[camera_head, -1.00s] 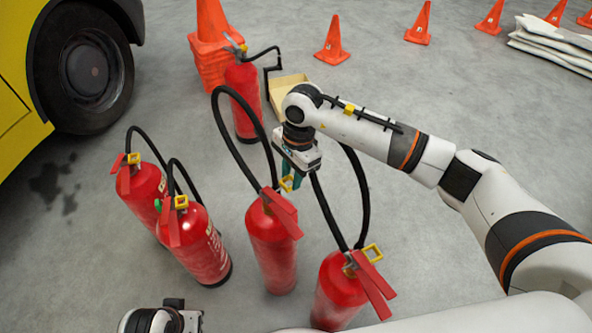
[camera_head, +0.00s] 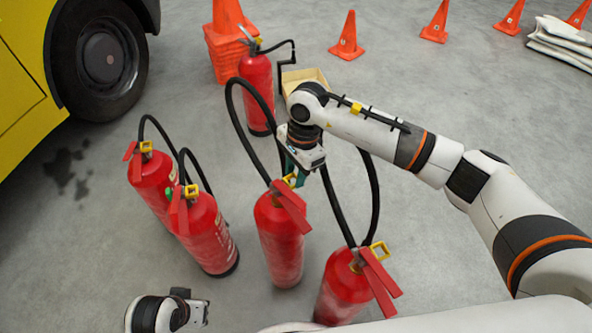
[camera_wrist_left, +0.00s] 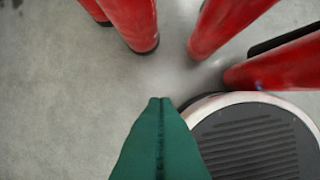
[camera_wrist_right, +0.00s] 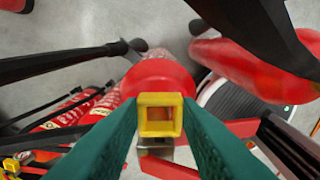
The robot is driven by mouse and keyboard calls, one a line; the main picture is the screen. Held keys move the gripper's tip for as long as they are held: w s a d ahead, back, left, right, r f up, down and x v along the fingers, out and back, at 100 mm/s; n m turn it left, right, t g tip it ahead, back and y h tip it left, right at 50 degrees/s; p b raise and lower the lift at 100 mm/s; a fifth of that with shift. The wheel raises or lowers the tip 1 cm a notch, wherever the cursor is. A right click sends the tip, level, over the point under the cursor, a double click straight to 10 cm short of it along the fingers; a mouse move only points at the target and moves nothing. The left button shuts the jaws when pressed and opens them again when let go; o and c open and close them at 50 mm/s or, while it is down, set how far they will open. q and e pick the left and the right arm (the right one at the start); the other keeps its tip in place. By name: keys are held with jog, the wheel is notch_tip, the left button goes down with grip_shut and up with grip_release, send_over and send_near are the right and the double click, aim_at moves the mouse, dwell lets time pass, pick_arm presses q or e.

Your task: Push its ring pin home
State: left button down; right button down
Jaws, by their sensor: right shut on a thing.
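My right gripper (camera_head: 297,176) is shut on the square yellow ring pin (camera_wrist_right: 160,117) at the head of the middle front red extinguisher (camera_head: 281,240). In the right wrist view the green fingers press on both sides of the ring, with the red extinguisher top (camera_wrist_right: 158,74) behind it. How deep the pin sits is hidden. My left gripper (camera_wrist_left: 160,102) is shut and empty, its green fingertips together above the floor; in the head view its wrist shows low at the left.
Extinguishers with yellow rings stand left (camera_head: 207,235) and right (camera_head: 343,290) of the middle one. Another (camera_head: 257,90) stands behind by a cardboard box (camera_head: 308,78). Black hoses loop around my right gripper. A yellow vehicle (camera_head: 25,90) is at the left, cones (camera_head: 347,38) behind.

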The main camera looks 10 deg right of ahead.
pick_arm(q)
jog(key=shift+r, duration=0.1)
dwell(0.4)
jog(key=shift+r, duration=0.8)
jog(key=shift+s+f, duration=0.1)
jog(key=shift+b, duration=0.3)
jog(key=shift+r, duration=0.85)
jog(key=shift+s+a, duration=0.1)
jog(key=shift+s, duration=0.1)
